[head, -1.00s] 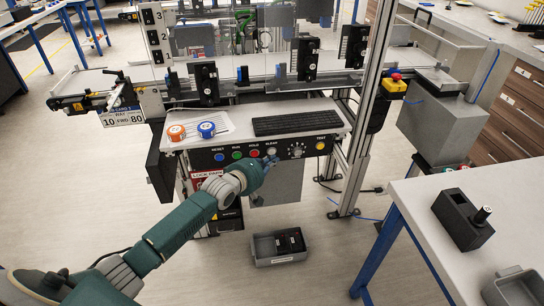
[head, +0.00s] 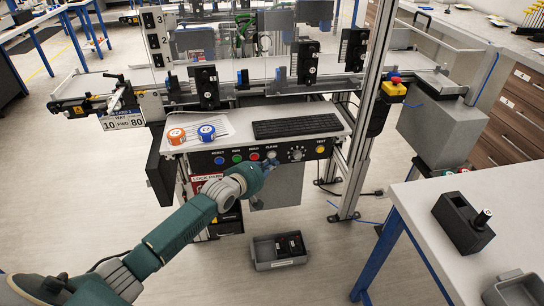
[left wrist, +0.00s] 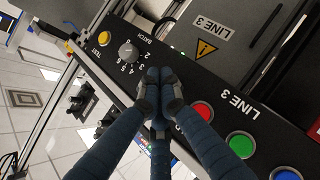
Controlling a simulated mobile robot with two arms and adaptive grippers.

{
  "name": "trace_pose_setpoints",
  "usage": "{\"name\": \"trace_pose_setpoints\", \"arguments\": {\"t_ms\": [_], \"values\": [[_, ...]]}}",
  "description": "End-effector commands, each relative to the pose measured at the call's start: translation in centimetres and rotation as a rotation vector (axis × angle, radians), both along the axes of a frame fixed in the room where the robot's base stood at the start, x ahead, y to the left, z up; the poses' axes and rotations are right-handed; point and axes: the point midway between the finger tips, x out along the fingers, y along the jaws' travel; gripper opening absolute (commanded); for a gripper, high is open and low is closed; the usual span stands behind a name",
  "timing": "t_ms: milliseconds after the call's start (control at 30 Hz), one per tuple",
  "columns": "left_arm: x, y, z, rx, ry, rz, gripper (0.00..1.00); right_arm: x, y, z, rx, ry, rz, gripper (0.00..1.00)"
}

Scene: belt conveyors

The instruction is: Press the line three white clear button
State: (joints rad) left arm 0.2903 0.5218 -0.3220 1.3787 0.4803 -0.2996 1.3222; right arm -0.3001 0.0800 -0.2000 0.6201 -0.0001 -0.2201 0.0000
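The white clear button (head: 271,155) sits on the dark control panel (head: 207,168) in the head view, between the red hold button (head: 254,157) and the knob (head: 296,154). My left gripper (head: 271,165) is right at the panel, its tips just below the white button. In the left wrist view, my left gripper (left wrist: 160,82) has its fingers drawn together with nothing between them. The tips cover the place between the knob (left wrist: 128,52) and red button (left wrist: 202,111), so the white button is hidden there. I cannot tell whether they touch it. My right gripper is out of view.
The panel reads LINE 3 in the wrist view. Green (left wrist: 240,145) and blue (left wrist: 286,172) buttons lie past red; a yellow one (left wrist: 104,38) lies past the knob. A keyboard (head: 297,125) and two tape rolls (head: 206,131) sit above the panel. A grey bin (head: 264,265) stands below.

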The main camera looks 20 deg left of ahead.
Motion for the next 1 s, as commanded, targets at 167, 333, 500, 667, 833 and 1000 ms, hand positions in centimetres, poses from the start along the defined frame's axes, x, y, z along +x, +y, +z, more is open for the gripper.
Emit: {"name": "trace_pose_setpoints", "arguments": {"t_ms": [167, 333, 500, 667, 833, 1000], "values": [[-0.01, -0.01, -0.02, 0.000, 0.000, 0.000, 0.00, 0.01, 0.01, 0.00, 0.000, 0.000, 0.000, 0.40], [0.00, -0.01, -0.02, 0.000, 0.000, 0.000, 0.00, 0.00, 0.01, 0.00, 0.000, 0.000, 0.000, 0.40], [0.29, 0.19, -0.06, 0.000, 0.000, 0.000, 0.00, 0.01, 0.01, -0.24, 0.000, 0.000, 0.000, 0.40], [0.68, 0.49, -0.06, 0.000, 0.001, 0.000, 0.00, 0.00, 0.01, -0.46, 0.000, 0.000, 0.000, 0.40], [0.70, 0.49, 0.01, 0.000, 0.000, 0.000, 0.00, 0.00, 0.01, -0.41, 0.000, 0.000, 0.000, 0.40], [0.71, 0.49, 0.01, 0.000, 0.000, 0.000, 0.00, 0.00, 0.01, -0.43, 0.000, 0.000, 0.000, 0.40]]}}
